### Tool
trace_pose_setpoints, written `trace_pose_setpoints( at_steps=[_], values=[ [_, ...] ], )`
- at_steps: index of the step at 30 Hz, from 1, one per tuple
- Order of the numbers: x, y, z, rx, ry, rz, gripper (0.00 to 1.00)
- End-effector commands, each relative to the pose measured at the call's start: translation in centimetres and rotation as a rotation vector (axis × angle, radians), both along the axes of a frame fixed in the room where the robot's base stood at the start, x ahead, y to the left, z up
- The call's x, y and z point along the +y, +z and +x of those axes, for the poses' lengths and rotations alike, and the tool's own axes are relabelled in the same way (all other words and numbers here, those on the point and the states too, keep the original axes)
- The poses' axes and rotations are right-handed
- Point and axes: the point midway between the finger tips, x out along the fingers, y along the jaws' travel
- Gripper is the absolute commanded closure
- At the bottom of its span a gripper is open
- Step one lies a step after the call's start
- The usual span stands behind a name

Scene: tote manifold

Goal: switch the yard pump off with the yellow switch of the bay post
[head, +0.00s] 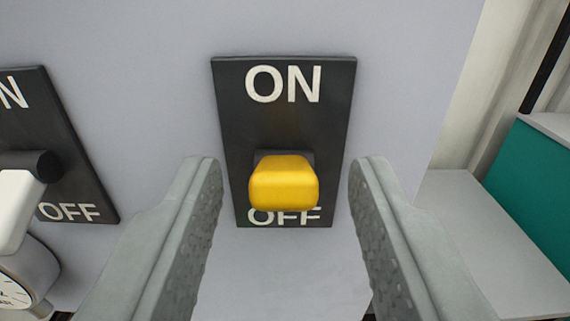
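The yellow switch (284,186) juts out from a dark plate (284,120) on the grey face of the bay post (160,50). The plate reads ON above and OFF below. The yellow lever sits in the lower half of the plate and partly covers the top of the word OFF. Whether it is tipped up or down is hard to tell from this angle. My gripper (286,185) is open, with one finger on each side of the lever. There is a clear gap on both sides, and nothing is held.
A white-handled switch (15,205) on another ON/OFF plate (75,160) is at the left. A round gauge (18,280) shows below it. At the right, past the post's edge, are a pale surface (480,235) and a teal panel (535,200).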

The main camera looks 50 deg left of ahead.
Motion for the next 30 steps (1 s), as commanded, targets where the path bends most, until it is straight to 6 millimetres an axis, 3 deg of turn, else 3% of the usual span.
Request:
trace_pose_setpoints(
  at_steps=[7,13,14,30],
  values=[
    [0.06,0.01,0.04,0.000,0.000,0.000,0.60],
    [0.06,0.00,0.02,0.000,0.000,0.000,0.97],
    [0.05,0.01,0.02,0.000,0.000,0.000,1.00],
    [-0.02,-0.69,-0.03,-0.068,0.000,0.092,1.00]
  ],
)
